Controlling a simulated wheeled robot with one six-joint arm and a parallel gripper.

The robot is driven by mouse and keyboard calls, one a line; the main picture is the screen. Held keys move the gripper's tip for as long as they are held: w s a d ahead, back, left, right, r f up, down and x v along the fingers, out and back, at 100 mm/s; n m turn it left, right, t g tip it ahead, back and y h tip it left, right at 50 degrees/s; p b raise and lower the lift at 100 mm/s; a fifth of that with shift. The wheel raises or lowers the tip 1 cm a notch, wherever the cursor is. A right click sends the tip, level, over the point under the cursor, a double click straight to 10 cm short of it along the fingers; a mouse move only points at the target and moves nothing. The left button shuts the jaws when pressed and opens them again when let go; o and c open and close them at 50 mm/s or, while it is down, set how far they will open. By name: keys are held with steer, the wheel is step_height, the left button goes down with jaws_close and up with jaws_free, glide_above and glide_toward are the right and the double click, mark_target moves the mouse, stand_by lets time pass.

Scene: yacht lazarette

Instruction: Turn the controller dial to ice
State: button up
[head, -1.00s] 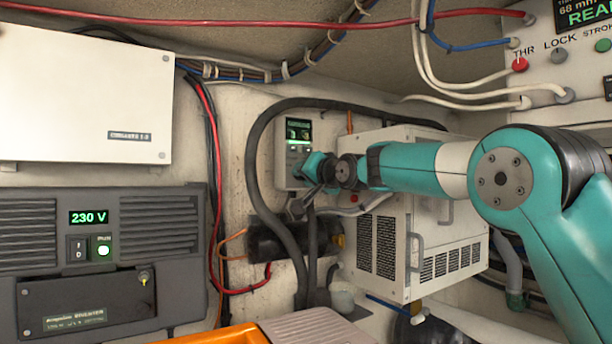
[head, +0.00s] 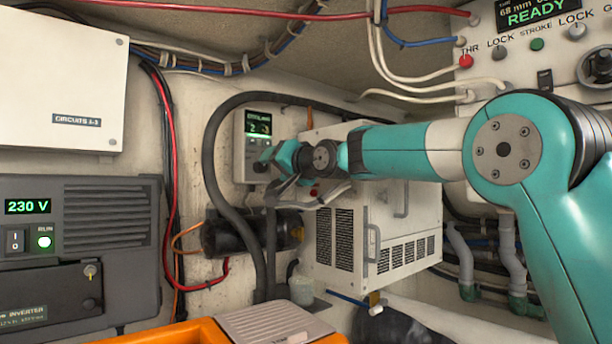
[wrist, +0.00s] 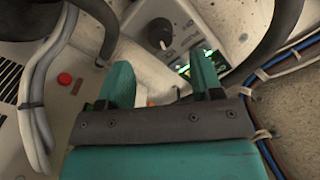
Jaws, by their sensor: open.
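The controller (head: 252,135) is a white panel with a lit green display on the back wall, partly hidden behind my gripper (head: 268,172) in the head view. In the wrist view the controller (wrist: 196,28) is upside down at the top. Its black dial (wrist: 160,33) has a light pointer mark, but the printing around it is too small to read. My gripper (wrist: 160,75) is open with nothing between its teal fingers. The dial shows beyond the fingertips, apart from them. In the head view the dial is hidden by my gripper.
A white vented box (head: 385,225) stands just right of the controller. A thick black hose (head: 212,150) arches around the controller's left and top. The inverter (head: 80,240) is at left. An orange crate (head: 170,335) is at the bottom. Pale hoses (wrist: 40,85) run left of the fingers.

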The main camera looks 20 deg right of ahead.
steer(key=b+v, duration=0.4)
steer(key=v, duration=0.8)
